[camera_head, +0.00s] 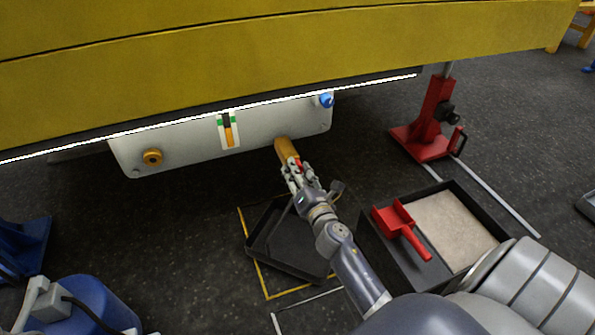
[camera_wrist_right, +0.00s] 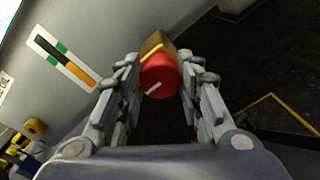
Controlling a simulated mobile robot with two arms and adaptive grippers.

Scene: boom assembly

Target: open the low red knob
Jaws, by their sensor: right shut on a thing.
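The low red knob (camera_wrist_right: 160,80) sits on a brass fitting (camera_wrist_right: 155,43) on the light grey panel. A pale line marks its face. In the head view the brass fitting (camera_head: 285,149) shows at the panel's lower right, with a bit of the red knob (camera_head: 298,164) beyond the fingers. My right gripper (camera_head: 295,172) is at the knob, its fingers on either side; in the wrist view the gripper (camera_wrist_right: 160,88) is shut on the knob. My left gripper is not in view.
The panel (camera_head: 190,148) carries a level gauge (camera_head: 229,130), a blue knob (camera_head: 326,99) and a brass plug (camera_head: 152,158). A dark tray (camera_head: 262,262) lies below. A red jack (camera_head: 432,120) stands right. The yellow boom (camera_head: 250,50) overhangs.

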